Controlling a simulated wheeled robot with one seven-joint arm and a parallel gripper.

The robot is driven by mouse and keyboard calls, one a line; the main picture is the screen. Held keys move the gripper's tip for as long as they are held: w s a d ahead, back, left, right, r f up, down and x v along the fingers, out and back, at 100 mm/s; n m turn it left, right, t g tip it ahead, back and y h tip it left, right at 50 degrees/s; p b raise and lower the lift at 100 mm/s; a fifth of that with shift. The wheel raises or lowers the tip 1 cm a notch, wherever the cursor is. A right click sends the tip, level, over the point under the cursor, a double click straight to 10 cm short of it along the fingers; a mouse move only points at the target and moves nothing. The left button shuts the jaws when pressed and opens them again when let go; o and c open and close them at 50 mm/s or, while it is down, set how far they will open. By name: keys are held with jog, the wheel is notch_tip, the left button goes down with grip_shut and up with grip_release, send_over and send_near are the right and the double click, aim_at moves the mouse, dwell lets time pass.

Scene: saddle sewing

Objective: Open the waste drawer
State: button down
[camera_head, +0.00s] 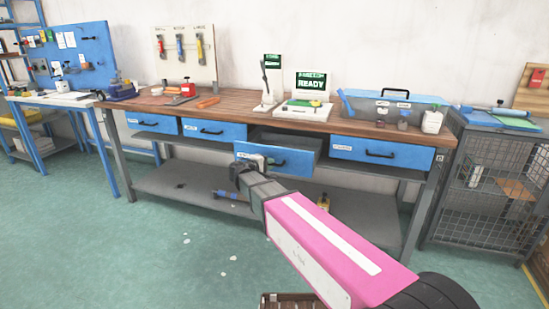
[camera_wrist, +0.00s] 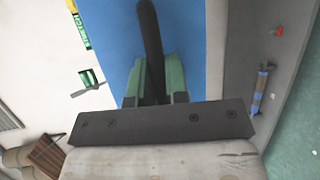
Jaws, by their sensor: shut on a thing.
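A blue-fronted drawer (camera_head: 291,164) under the wooden workbench sticks out part way, with its grey inside edge showing behind the front. Its label is too small to read, so I cannot confirm it is the waste drawer. My gripper (camera_head: 264,164) is at the left part of this front. In the wrist view my gripper (camera_wrist: 154,80) has its green fingers on both sides of the dark bar handle (camera_wrist: 149,30), shut on it. The blue front (camera_wrist: 190,40) fills the middle of that view.
Other blue drawers (camera_head: 380,151) in the bench (camera_head: 230,112) look closed. A grey lower shelf (camera_head: 180,185) carries a few small items. A wire-mesh cabinet (camera_head: 485,180) stands at the right. White scraps (camera_head: 222,258) lie on the green floor, with open floor in front.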

jog(key=shift+s+a, duration=0.3)
jog(key=shift+s, duration=0.65)
jog(key=shift+s+a, duration=0.3)
jog(key=shift+s, duration=0.65)
jog(key=c, duration=1.1)
grip_release()
jog(key=shift+c, duration=0.2)
jog(key=v, duration=1)
jog(key=shift+s+a, duration=0.3)
